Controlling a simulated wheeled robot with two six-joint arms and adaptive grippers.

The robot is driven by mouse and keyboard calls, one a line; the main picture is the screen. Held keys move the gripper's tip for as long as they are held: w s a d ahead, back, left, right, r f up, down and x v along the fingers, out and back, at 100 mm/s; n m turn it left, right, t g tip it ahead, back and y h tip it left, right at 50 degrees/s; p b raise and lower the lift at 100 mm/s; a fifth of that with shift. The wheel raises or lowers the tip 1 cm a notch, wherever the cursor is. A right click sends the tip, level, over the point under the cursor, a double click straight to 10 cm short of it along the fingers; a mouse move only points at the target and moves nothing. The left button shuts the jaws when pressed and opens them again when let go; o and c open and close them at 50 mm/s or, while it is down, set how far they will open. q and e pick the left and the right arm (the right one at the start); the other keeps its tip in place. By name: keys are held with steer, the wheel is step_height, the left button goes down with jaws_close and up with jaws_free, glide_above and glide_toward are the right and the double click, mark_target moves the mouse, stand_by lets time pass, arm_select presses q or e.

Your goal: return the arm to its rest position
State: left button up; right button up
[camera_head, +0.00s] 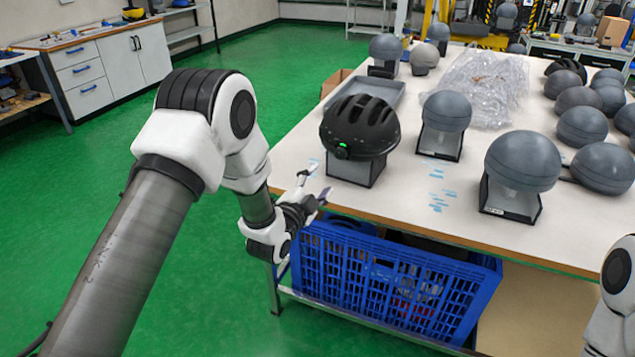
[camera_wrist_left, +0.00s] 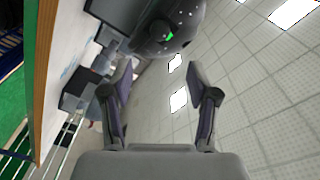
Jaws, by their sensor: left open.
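My left arm comes in from the left in the head view and bends down to the table's front left corner. My left gripper (camera_head: 316,186) is open and empty, just left of and in front of a black helmet (camera_head: 360,125) on a dark stand (camera_head: 354,169). In the left wrist view the two fingers of the left gripper (camera_wrist_left: 165,90) are spread apart with nothing between them. The helmet (camera_wrist_left: 165,28) shows beyond and above them with a green light. My right gripper is out of view; only a white piece of my right arm shows at the lower right edge.
The white table (camera_head: 400,203) carries several grey headforms on stands, such as one headform (camera_head: 523,161), a grey tray (camera_head: 368,93) and clear plastic wrap (camera_head: 482,86). A blue crate (camera_head: 375,278) sits below the table's front edge. Green floor (camera_head: 270,80) is open at the left.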

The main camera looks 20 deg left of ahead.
arm_select(q)
steer(key=shift+f, duration=0.1)
steer(key=s+f+n+g+p, duration=0.25)
steer(key=s+f+g, duration=0.55)
steer(key=s+f, duration=1.1)
steer(key=s+f+n+g, duration=0.3)
steer(key=s+n+g, duration=0.2)
steer(key=s, duration=0.7)
steer(key=s+f+n+g+y, duration=0.1)
steer(key=s+f+n+g, duration=0.3)
steer(key=s, duration=0.8)
steer(key=shift+a+f+n+g, duration=0.2)
steer(key=shift+n+g, duration=0.45)
steer(key=shift+g, duration=0.05)
steer(key=shift+y, duration=0.3)
